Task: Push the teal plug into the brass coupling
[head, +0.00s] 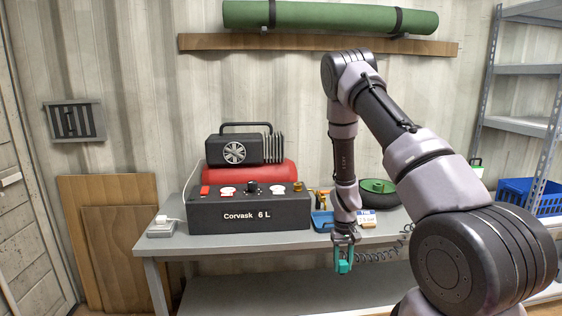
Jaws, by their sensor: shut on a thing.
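My gripper (345,254) hangs in front of the grey workbench's front edge, pointing down. It is shut on the teal plug (343,267), which shows as a small teal block at and below the fingers. A black coiled line runs from near the plug to the right. A small brass part (298,186) stands at the right end of the top of the black Corvask 6 L unit (236,213). It looks like the brass coupling, but it is too small to be sure. The plug is well apart from it, lower and to the right.
Shelving with a blue crate (516,193) stands right.

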